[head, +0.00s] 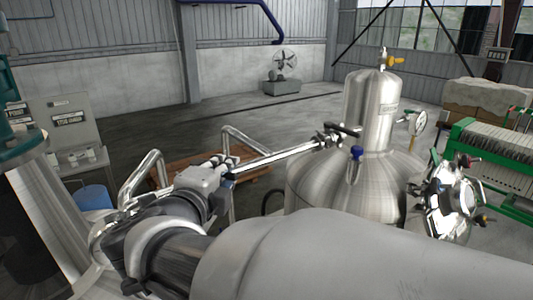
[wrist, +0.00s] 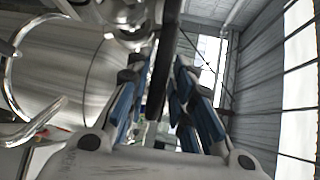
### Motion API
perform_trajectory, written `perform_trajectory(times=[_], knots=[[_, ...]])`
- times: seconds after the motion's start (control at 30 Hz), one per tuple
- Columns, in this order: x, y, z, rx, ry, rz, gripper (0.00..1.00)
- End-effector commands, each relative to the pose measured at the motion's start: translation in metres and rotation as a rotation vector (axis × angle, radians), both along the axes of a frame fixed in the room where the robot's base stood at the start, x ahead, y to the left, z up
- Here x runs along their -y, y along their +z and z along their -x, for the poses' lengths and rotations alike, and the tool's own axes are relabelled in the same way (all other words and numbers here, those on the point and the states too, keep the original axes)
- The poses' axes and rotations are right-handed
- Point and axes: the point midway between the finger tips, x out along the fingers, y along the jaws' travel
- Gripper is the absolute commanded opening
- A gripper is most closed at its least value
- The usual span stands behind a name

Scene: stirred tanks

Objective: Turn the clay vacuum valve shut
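No valve can be read as the clay vacuum valve by a label. A valve with a black lever (head: 345,130) sits on the steel pipe (head: 275,158) beside the tank's column. A blue-knobbed valve (head: 356,153) stands on the tank's dome, and a yellow-handled one (head: 395,61) is on top. My gripper (head: 222,164) is near the pipe's left end. In the wrist view my gripper (wrist: 155,75) has its blue-padded fingers apart. A dark bar (wrist: 163,58) shows in the gap, next to a shiny metal fitting (wrist: 125,14); I cannot tell whether the fingers touch the bar.
The steel tank (head: 320,182) stands right of my gripper, with a gauge (head: 418,123) on its far side. Bent steel pipes (head: 145,175) and a wooden pallet (head: 172,172) are close by. A green filter press (head: 490,150) is at the right. The floor behind is open.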

Motion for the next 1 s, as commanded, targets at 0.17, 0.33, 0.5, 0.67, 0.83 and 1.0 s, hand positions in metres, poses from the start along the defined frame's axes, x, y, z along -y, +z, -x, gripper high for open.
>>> perform_trajectory(times=[0.17,0.33,0.5,0.67,0.83,1.0], knots=[[-0.002,0.0,0.005,-0.001,0.004,-0.001,0.21],[-0.006,0.005,0.029,0.0,0.006,-0.001,0.21],[-0.009,0.01,0.056,0.001,0.005,-0.001,0.21],[-0.01,0.013,0.07,0.0,0.002,0.0,0.21],[-0.01,0.013,0.073,0.0,0.0,0.0,0.21],[-0.01,0.014,0.072,0.0,0.001,0.0,0.18]])
